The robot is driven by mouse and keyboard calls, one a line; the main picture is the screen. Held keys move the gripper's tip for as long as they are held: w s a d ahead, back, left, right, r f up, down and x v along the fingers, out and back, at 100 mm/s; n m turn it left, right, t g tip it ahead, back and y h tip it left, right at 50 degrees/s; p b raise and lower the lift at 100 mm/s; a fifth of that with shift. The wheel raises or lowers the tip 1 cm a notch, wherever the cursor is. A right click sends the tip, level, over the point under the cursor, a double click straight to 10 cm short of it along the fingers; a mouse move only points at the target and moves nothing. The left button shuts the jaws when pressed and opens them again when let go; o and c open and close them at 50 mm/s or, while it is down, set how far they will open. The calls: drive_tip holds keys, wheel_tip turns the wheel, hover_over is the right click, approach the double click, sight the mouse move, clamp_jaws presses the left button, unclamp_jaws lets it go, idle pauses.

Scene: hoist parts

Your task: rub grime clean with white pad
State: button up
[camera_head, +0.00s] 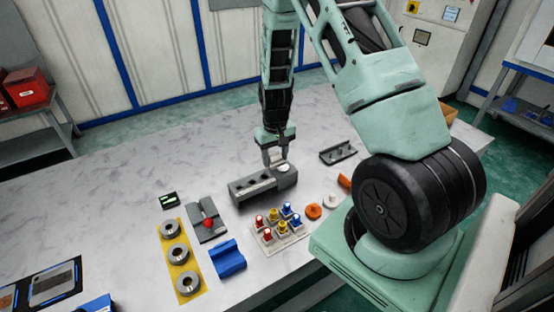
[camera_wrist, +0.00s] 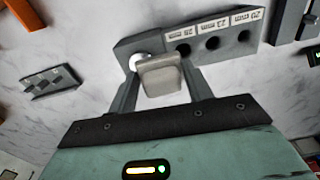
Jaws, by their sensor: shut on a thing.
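My gripper (camera_head: 275,150) is shut on a pale grey, rounded block (camera_wrist: 162,76), which may be the white pad. In the head view, the gripper points down just above the right end of a dark grey gauge block (camera_head: 255,188). The wrist view shows the gauge block (camera_wrist: 215,50) beyond the fingers, with a row of holes and size labels. A round white spot (camera_wrist: 146,59) shows on its end, partly behind the held block. I cannot tell whether the held block touches the gauge block. I cannot make out any clear patch of grime.
A tray (camera_head: 293,238) with red, yellow and blue pegs stands in front. Orange (camera_head: 313,211) and white (camera_head: 330,201) discs lie to its right. A yellow strip (camera_head: 182,266) with metal rings and a blue cradle (camera_head: 228,260) are at front left.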

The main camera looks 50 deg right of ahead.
drive_tip(key=shift+a+r+p, duration=0.1)
drive_tip(key=shift+r+p, duration=1.8)
drive_tip(key=shift+r, duration=0.85)
